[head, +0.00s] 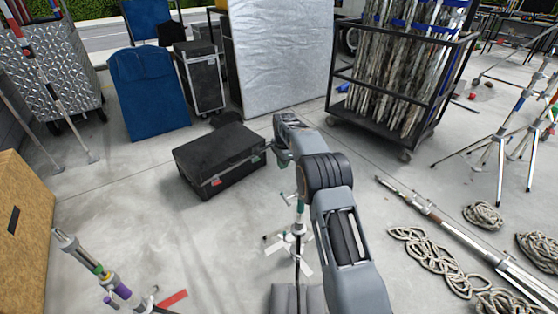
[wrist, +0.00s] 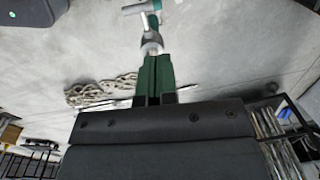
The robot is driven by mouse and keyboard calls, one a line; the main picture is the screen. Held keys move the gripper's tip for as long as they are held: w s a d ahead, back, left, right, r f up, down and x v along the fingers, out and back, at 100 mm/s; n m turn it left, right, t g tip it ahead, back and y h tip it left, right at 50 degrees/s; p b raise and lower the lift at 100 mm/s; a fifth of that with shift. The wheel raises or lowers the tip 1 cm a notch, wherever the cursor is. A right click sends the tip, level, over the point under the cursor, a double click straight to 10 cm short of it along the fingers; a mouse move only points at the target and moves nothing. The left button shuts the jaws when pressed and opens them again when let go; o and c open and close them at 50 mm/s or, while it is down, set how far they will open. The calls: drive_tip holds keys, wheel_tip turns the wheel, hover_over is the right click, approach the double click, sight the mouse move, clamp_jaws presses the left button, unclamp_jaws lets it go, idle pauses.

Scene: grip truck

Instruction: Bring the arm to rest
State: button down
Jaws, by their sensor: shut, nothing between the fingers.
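My gripper (wrist: 157,58) shows in the wrist view as two dark green fingers close together, with nothing held between them. Beyond its tips is a grey metal fitting with a T-shaped top (wrist: 143,8); I cannot tell whether they touch. In the head view my arm (head: 325,175) reaches up from the bottom and bends forward over the floor. My fingers cannot be made out clearly there. An upright stand with a green band (head: 300,212) is just below the bend, partly hidden by my arm.
A black case (head: 220,160) lies on the floor just left of my arm. A pole cart (head: 400,75) stands behind right. Rope coils (head: 430,255) and a long metal pole (head: 450,230) lie at right. A stand with a purple grip (head: 122,291) is at lower left. Bare floor (head: 150,215) lies between.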

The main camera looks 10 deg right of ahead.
drive_tip(key=s+f+n+g, duration=0.1)
drive_tip(key=s+f+n, duration=0.1)
drive_tip(key=s+n, duration=0.45)
drive_tip(key=s+d+r+n+t+p, duration=0.1)
drive_tip(key=s+r+n+p, duration=0.3)
drive_tip(key=s+r, duration=1)
drive_tip(key=s+d+r+n+t+p, duration=0.2)
drive_tip(key=s+r+p, duration=0.8)
drive_tip(key=s+r, duration=0.5)
drive_tip(key=shift+s+n+t, duration=0.6)
drive_tip(key=shift+s+n, duration=0.25)
